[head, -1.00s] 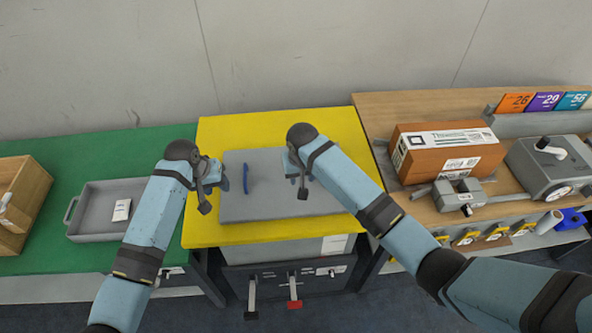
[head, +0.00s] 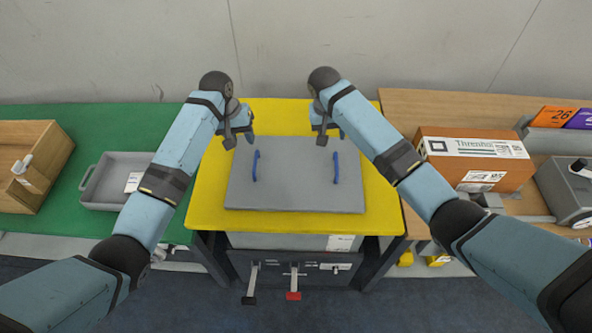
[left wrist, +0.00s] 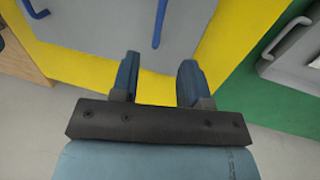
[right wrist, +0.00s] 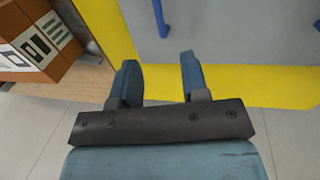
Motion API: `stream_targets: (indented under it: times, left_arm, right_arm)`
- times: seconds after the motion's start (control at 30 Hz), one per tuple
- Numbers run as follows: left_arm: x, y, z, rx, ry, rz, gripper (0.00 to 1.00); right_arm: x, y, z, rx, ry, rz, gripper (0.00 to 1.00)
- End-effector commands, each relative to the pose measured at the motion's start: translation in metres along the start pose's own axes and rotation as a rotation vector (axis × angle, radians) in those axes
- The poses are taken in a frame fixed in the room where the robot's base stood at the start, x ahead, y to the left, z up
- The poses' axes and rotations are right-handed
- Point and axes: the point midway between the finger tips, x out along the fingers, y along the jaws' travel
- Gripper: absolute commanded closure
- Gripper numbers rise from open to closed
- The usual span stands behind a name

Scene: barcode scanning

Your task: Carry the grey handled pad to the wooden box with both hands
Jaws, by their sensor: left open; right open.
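The grey pad (head: 296,185) lies flat on the yellow table top, with a blue handle (head: 255,166) on its left side and another blue handle (head: 336,167) on its right side. My left gripper (head: 240,138) is open and empty, above and behind the left handle. My right gripper (head: 328,136) is open and empty, above and behind the right handle. In the left wrist view a handle (left wrist: 160,22) shows beyond the open fingers (left wrist: 158,75). In the right wrist view a handle (right wrist: 161,18) shows beyond the open fingers (right wrist: 155,72). The wooden box (head: 52,150) stands at the far left.
The yellow table (head: 380,205) has bare margins around the pad. A grey tray (head: 105,180) with a white label sits on the green table (head: 105,130), between box and pad. An orange-brown carton (head: 475,160) and grey device (head: 570,190) stand on the right bench.

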Motion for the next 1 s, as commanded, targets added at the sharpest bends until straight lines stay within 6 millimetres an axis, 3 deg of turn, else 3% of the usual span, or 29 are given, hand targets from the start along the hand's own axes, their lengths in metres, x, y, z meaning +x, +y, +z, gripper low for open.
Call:
stream_targets:
  times: [0.4, 0.6, 1.0]
  left_arm:
    - [0.081, 0.0, 0.001, -0.001, -0.003, -0.001, 0.58]
    - [0.11, 0.0, 0.001, -0.001, -0.002, 0.0, 0.58]
    - [0.124, 0.0, 0.001, 0.0, 0.0, 0.0, 0.58]
  right_arm:
    - [0.081, 0.001, 0.001, 0.0, -0.003, 0.002, 0.58]
    - [0.11, 0.001, 0.0, 0.001, -0.002, 0.001, 0.58]
    - [0.124, 0.0, 0.0, 0.0, 0.0, 0.0, 0.58]
